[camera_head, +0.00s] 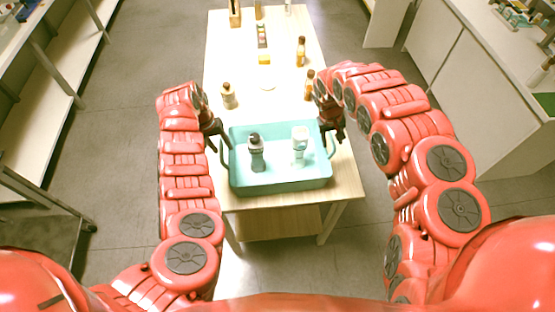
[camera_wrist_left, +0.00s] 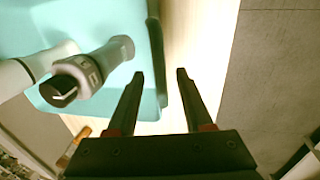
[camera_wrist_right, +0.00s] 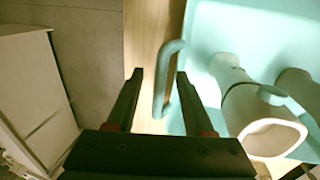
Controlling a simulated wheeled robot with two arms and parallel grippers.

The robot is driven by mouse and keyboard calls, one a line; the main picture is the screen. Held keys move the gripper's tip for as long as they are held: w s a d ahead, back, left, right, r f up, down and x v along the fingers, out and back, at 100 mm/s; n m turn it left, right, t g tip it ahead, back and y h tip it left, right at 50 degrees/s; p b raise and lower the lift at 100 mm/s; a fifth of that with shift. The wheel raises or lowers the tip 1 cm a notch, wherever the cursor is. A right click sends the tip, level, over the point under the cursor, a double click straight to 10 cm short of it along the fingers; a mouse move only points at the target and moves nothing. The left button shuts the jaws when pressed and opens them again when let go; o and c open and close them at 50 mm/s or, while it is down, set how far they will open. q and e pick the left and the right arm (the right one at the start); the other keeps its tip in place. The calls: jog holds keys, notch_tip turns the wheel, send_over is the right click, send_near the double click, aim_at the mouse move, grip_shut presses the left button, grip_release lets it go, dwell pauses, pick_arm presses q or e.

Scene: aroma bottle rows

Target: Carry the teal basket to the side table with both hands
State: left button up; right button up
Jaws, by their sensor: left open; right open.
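The teal basket (camera_head: 280,184) stands on the near end of a long wooden table. It holds a grey bottle with a dark cap (camera_head: 257,155) and a white bottle (camera_head: 299,148), both upright. My left gripper (camera_head: 217,143) is open at the basket's left side. In the left wrist view, the left handle (camera_wrist_left: 156,60) appears between the open fingers (camera_wrist_left: 158,75). My right gripper (camera_head: 333,137) is open at the right side. In the right wrist view, the right handle (camera_wrist_right: 160,95) appears between the open fingers (camera_wrist_right: 160,74). I cannot tell whether either gripper touches its handle.
The wooden table (camera_head: 285,92) carries several small bottles behind the basket, including a beige one (camera_head: 228,96) and amber ones (camera_head: 301,51). Shelving (camera_head: 65,75) stands at the left and a white counter (camera_head: 470,70) at the right. Grey floor lies between them.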

pick_arm(q)
jog(key=shift+d+f, duration=0.1)
jog(key=shift+f, duration=0.4)
pick_arm(e)
jog(key=shift+f, duration=0.5)
jog(key=shift+d, duration=0.1)
pick_arm(q)
grip_shut()
pick_arm(e)
grip_shut()
dwell(0.4)
